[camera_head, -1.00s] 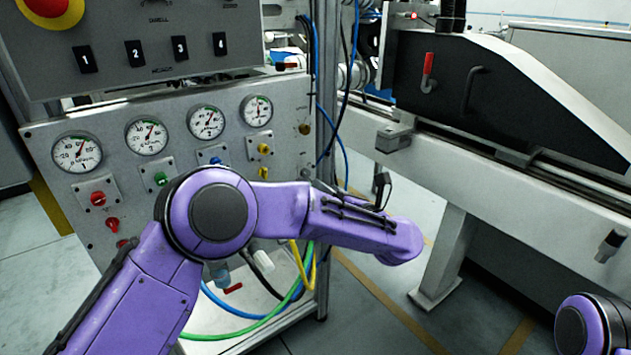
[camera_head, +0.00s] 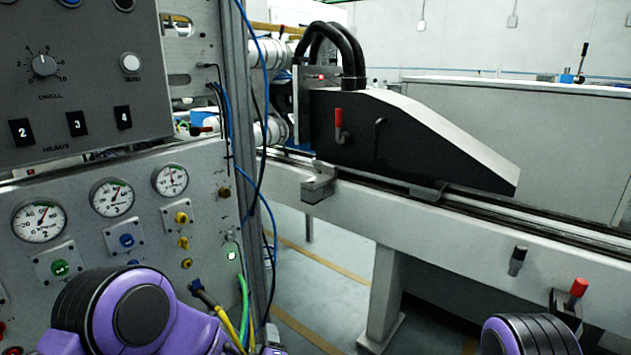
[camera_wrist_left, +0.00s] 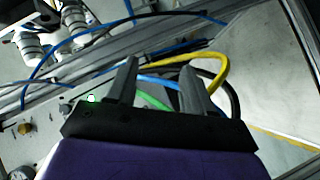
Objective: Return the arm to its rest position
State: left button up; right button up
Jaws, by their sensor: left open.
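My left arm (camera_head: 140,315), purple with a dark round joint cap, is low at the left in the head view, in front of the gauge panel. Its hand runs down to the bottom edge, where the fingers cannot be made out. In the left wrist view my left gripper (camera_wrist_left: 158,68) has two dark fingers standing apart with nothing held between them. Yellow, green and blue hoses show behind and between the fingers. A purple joint of my right arm (camera_head: 530,335) shows at the lower right of the head view; its gripper is outside the picture.
The gauge panel (camera_head: 85,240) with knobs and a small lit green lamp (camera_head: 231,255) stands close at left. A yellow hose (camera_head: 218,312) hangs near my left arm. A long grey machine rail (camera_head: 440,235) with a black cover (camera_head: 400,150) crosses the right. Floor shows between.

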pick_arm(q)
jog(key=s+a+f+m+g+h, duration=0.1)
jog(key=s+a+f+m+g, duration=0.25)
jog(key=s+f, duration=0.4)
jog(key=s+a+f+m+g, duration=0.3)
jog(key=s+a+f+m, duration=0.15)
jog(key=s+f, duration=0.35)
jog(key=s+a+f+g, duration=0.1)
jog(key=s+a+g, duration=0.1)
jog(key=s+a, duration=0.5)
jog(key=s+a+f+g, duration=0.2)
jog(key=s+g, duration=0.1)
jog(key=s, duration=0.8)
notch_tip(320, 180, up, 17)
jog(key=s+y+p, duration=0.1)
jog(key=s+p, duration=0.1)
jog(key=p, duration=1.5)
jog(key=shift+a, duration=0.35)
